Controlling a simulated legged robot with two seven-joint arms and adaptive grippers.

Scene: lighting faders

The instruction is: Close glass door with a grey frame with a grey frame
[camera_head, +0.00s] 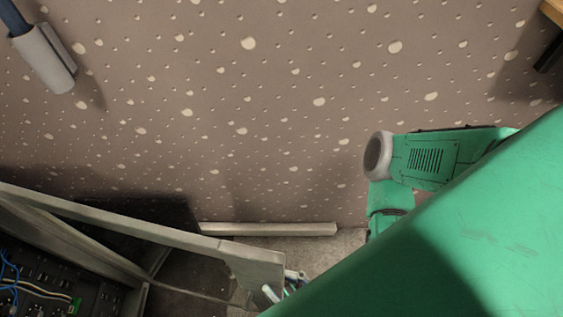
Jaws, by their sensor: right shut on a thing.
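The glass door with a grey frame (250,255) stands open at the lower left. Its pale grey top rail runs from the left edge down to the bottom middle. The box (120,300) that it belongs to lies at the lower left, its inside exposed. My right gripper (284,287) is at the door's right end, shut on the door there. Only small grey finger parts of it show; my green arm hides the rest. The exact contact is hidden. My left gripper is out of view.
Blue and white wires (35,292) and dark parts show in the open box. A grey cylinder (42,57) on a blue pipe is at the upper left.

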